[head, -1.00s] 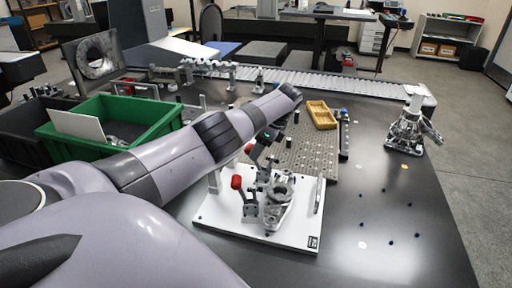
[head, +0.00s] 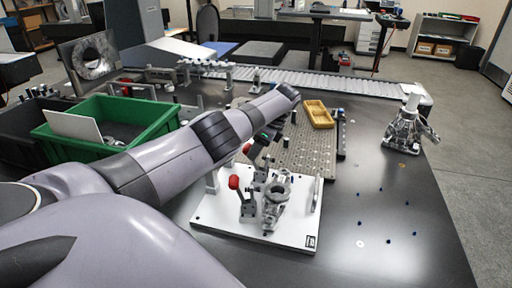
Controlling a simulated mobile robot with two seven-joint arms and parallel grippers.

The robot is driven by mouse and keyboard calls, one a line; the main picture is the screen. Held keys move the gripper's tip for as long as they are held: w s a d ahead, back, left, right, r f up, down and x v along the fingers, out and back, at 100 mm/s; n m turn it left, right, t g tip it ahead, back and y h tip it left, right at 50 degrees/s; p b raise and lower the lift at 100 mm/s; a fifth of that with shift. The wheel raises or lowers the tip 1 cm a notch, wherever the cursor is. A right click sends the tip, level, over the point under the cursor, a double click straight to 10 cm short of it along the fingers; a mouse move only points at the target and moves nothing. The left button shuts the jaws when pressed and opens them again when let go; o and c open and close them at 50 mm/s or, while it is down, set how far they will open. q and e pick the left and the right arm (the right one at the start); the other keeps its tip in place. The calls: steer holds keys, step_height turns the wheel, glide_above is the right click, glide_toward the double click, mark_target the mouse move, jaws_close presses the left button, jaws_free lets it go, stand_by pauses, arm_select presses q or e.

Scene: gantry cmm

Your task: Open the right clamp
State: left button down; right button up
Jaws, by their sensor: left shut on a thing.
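A white fixture plate (head: 290,236) lies on the dark table and carries a grey cast metal part (head: 276,202). Two toggle clamps stand at the part's left side. The nearer clamp (head: 247,208) has its red handle (head: 234,182) standing up. The farther, right clamp (head: 262,172) is partly hidden by my left gripper (head: 254,150). My left gripper reaches down from the wrist above the plate's back edge and is shut on that clamp's red handle (head: 247,149). Its fingertips are small and dark, so the exact grip is hard to see. My right gripper is out of view.
A green bin (head: 160,122) stands at the left. A perforated plate (head: 308,155) with a yellow tray (head: 319,114) lies behind the fixture. Another metal casting (head: 405,130) stands at the right. Small blue pins dot the otherwise clear table at the right.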

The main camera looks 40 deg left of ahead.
arm_select(q)
steer(key=shift+d+f, duration=0.4)
steer(key=shift+d, duration=0.05)
steer(key=c, duration=1)
jaws_free()
steer(key=o, duration=0.4)
steer(key=shift+w, duration=0.2)
steer(key=shift+o, duration=0.2)
steer(key=shift+a+r, duration=0.1)
steer(key=shift+r, duration=0.2)
steer(key=v, duration=0.6)
steer(key=shift+w+d+r, duration=0.1)
steer(key=shift+d+r, duration=0.15)
steer(key=shift+r, duration=0.05)
